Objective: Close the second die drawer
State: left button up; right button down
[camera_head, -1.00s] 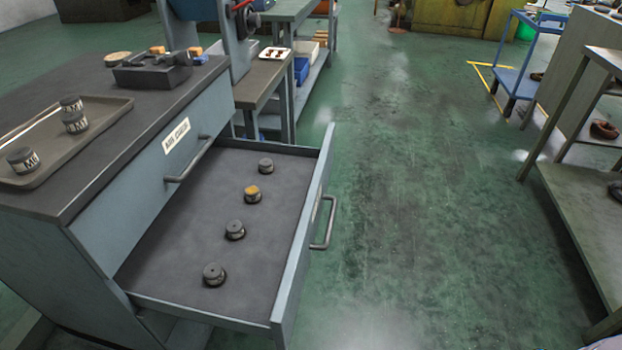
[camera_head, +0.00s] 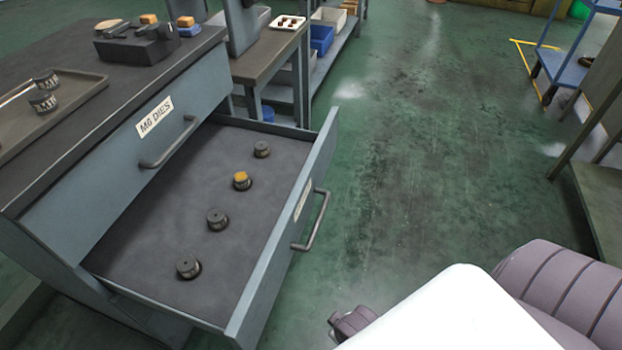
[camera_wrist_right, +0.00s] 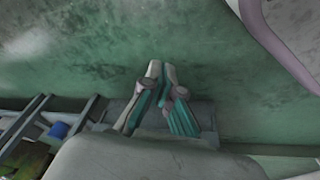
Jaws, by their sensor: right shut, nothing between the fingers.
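The second die drawer (camera_head: 190,240) is pulled far out of the grey-blue cabinet, below the shut top drawer labelled "M6 DIES" (camera_head: 92,190). Its front panel carries a bar handle (camera_head: 314,220) and a pale label. Several round dies lie inside in a row, one with a yellow top (camera_head: 241,180). My right arm shows at the lower right of the head view, beyond the drawer front and apart from it; its fingers are not clear there. In the right wrist view my right gripper (camera_wrist_right: 160,70) is shut and empty. My left gripper is not in view.
The cabinet top (camera_head: 60,60) holds a tray with dies and a dark fixture. A workbench (camera_head: 265,60) with bins stands behind. A blue cart (camera_head: 570,65) and a shelf stand at the right. The green floor between is clear.

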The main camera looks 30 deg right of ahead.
aim_at(306, 182)
jog(key=w+d+r+n+t+h+b, duration=0.1)
jog(key=w+d+r+n+t, duration=0.45)
jog(key=d, duration=0.35)
jog(key=w+d+r+n+t+h+b, duration=0.1)
jog(key=w+d+r+n+t, duration=0.3)
jog(key=w+d+r+n, duration=0.4)
jog(key=w+d+r+n+t+y+b, duration=0.1)
jog(key=w+d+r+n+t+y, duration=0.2)
jog(key=r+n, duration=0.65)
jog(key=s+a+r+n+g+y+b, duration=0.1)
jog(key=s+a+r+n+y, duration=0.1)
jog(key=r+n+y, duration=0.5)
jog(key=s+a+r+n+g+y, duration=0.15)
jog(key=n+y, duration=0.25)
jog(key=n, duration=0.7)
jog(key=shift+t, duration=0.3)
jog(key=x, duration=0.8)
jog(key=b+x, duration=0.1)
jog(key=x, duration=0.3)
jog(key=shift+s+a+f, duration=0.1)
jog(key=shift+a+f, duration=0.05)
jog(key=shift+f, duration=0.2)
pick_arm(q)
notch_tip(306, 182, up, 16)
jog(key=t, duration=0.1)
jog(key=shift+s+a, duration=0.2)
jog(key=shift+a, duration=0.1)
pick_arm(e)
jog(key=shift+w+a, duration=0.4)
